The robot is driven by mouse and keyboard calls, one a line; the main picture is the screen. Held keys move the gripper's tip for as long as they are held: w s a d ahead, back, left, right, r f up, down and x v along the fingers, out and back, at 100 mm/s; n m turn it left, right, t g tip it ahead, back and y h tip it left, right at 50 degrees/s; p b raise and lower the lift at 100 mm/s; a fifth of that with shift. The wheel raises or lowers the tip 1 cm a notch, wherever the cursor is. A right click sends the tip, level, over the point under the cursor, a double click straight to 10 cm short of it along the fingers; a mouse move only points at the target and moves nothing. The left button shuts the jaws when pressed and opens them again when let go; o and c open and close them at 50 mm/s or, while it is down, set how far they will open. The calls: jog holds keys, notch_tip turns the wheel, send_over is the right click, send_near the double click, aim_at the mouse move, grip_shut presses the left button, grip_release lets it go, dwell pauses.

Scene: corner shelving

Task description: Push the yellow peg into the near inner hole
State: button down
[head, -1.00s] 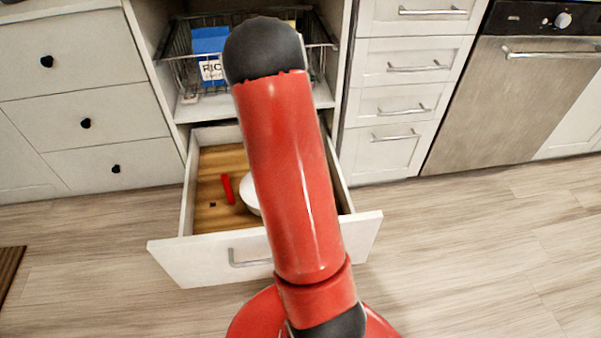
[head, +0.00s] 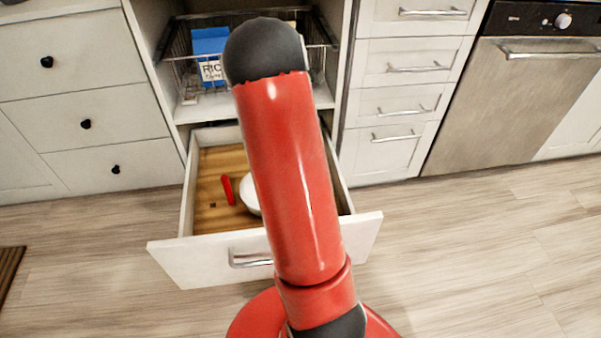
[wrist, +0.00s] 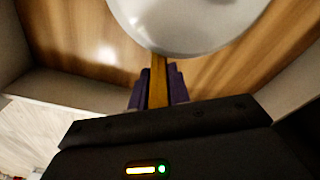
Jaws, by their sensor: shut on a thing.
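A yellow peg (wrist: 158,82) is between the two purple fingers of my gripper (wrist: 158,88) in the wrist view, and the gripper is shut on it. The peg's far end meets the edge of a white bowl (wrist: 180,25) in the picture; I cannot tell whether they touch. In the head view my red arm hides the gripper and the peg. A small dark square spot (head: 212,204), perhaps a hole, shows on the wooden drawer floor (head: 207,222). No hole shows clearly in the wrist view.
The open drawer (head: 190,262) has pale walls close around the work. A red piece (head: 227,190) lies left of the bowl (head: 251,194). Above stands a wire basket (head: 182,72) with a blue and white rice box (head: 209,58). Floor to the right is clear.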

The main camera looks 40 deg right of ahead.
jog(key=shift+f+b, duration=0.95)
jog(key=shift+f, duration=0.25)
dwell(0.5)
jog(key=c, duration=1.2)
grip_release()
jog(key=shift+r, duration=0.1)
jog(key=shift+c, duration=0.2)
jog(key=shift+r, duration=0.1)
jog(key=r, duration=0.5)
jog(key=r+p, duration=0.1)
jog(key=r, duration=0.1)
jog(key=shift+a+r, duration=0.25)
jog(key=shift+r, duration=0.05)
